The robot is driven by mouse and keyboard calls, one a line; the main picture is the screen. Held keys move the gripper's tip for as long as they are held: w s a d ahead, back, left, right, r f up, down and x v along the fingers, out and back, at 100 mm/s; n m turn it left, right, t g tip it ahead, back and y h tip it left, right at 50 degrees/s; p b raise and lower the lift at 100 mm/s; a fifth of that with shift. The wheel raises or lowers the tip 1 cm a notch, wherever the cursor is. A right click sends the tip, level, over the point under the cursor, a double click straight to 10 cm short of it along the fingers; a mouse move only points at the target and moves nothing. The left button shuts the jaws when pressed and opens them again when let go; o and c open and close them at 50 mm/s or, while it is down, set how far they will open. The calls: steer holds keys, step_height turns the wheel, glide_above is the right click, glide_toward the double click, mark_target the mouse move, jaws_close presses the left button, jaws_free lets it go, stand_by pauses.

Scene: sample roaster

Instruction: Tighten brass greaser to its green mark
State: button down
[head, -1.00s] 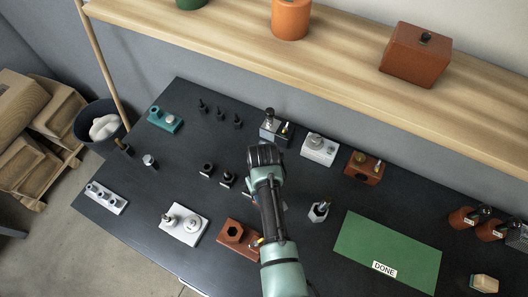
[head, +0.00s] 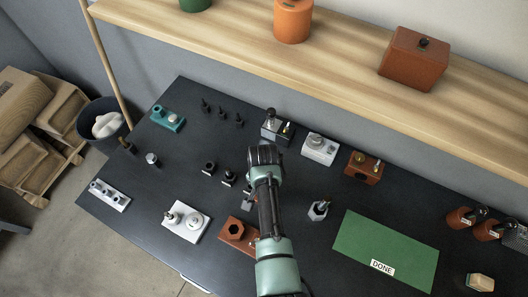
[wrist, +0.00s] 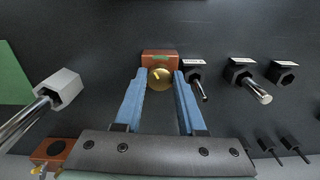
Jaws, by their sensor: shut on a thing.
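The brass greaser (wrist: 160,79) is a round brass cap on a small red-brown block (wrist: 149,55). It shows in the wrist view, top centre, with a small pale line on its face. A green mark (wrist: 160,58) lies on the block just above the cap. My gripper (wrist: 160,75) has its two blue fingers on either side of the cap and is shut on it. The pale line points up and left, not straight at the green mark. In the head view my arm hides the fingers and most of this block.
Black hexagonal sockets (wrist: 238,70) with labels stand close to the right finger in the wrist view. A grey hexagonal holder (wrist: 64,88) with a metal rod is at left. The green DONE mat (head: 386,250) is clear.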

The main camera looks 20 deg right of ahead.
steer(key=m, duration=0.5)
steer(key=shift+w+m, duration=0.1)
steer(key=shift+m, duration=0.2)
stand_by(0.4)
steer(key=c, duration=0.5)
jaws_free()
steer(key=shift+r, duration=0.15)
step_height(320, 180, up, 13)
steer(key=shift+b, duration=0.3)
steer(key=shift+f, duration=0.2)
